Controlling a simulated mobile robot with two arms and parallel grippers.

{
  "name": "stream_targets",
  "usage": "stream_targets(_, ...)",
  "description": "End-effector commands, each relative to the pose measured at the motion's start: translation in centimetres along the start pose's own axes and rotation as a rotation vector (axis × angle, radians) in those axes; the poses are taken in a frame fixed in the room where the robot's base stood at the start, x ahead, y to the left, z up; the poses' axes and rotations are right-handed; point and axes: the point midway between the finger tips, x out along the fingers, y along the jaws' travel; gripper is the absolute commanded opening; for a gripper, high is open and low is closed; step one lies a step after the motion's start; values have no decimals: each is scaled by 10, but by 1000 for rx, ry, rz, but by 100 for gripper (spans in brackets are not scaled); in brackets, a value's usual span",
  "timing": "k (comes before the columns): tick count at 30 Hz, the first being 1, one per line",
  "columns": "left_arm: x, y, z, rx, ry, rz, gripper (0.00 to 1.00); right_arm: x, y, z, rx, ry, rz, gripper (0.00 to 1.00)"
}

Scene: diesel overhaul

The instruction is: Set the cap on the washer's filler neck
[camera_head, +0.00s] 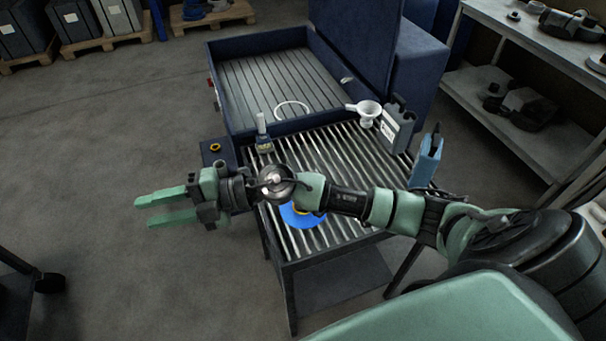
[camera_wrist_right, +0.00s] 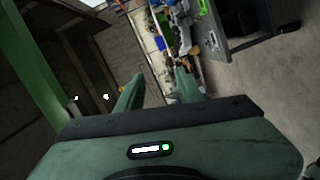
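The blue washer (camera_head: 262,124) has an open tub with a slatted grate in front. A small dark blue box (camera_head: 219,158) at its left side carries a yellow ring (camera_head: 216,147), which looks like the filler neck. A blue disc (camera_head: 302,220) with a bit of yellow on it lies on the grate, partly hidden under my right forearm; I cannot tell if the yellow is the cap. My right gripper (camera_head: 146,210) is open and empty, left of the washer over the floor. Its two green fingers also show apart in the right wrist view (camera_wrist_right: 158,88). My left gripper is not in view.
A white-nozzled bottle (camera_head: 263,135), white funnel (camera_head: 367,112), grey canister (camera_head: 397,128) and blue container (camera_head: 428,160) stand around the grate. A white ring (camera_head: 292,104) shows by the tub. A shelf (camera_head: 535,50) is at right.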

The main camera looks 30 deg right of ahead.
Motion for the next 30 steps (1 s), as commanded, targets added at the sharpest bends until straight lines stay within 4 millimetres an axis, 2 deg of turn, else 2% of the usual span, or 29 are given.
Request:
stream_targets(1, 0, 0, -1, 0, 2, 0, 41, -11, -29, 15, -78, 34, -182, 36)
stream_targets(2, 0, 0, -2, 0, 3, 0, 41, -22, -50, 25, -113, 50, -301, 36)
stream_targets(3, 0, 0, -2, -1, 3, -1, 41, -41, -74, 41, -145, 57, -456, 36)
stream_targets(5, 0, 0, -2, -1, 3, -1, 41, -75, -102, 66, -172, 44, -658, 36)
stream_targets(6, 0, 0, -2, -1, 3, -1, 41, -100, -114, 84, -180, 23, -780, 36)
stream_targets(9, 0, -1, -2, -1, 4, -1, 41, -163, -132, 122, -175, -49, -1039, 36)
stream_targets(12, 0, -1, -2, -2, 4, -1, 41, -218, -135, 149, -150, -130, -1231, 36)
stream_targets(15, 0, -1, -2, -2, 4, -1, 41, -259, -132, 165, -122, -196, -1360, 36)
stream_targets(18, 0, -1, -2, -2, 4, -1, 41, -283, -128, 174, -100, -239, -1434, 36)
stream_targets(21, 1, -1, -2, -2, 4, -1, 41, -294, -128, 177, -91, -258, -1465, 36)
stream_targets(30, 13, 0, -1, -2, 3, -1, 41, -293, -146, 180, -89, -256, -1469, 36)
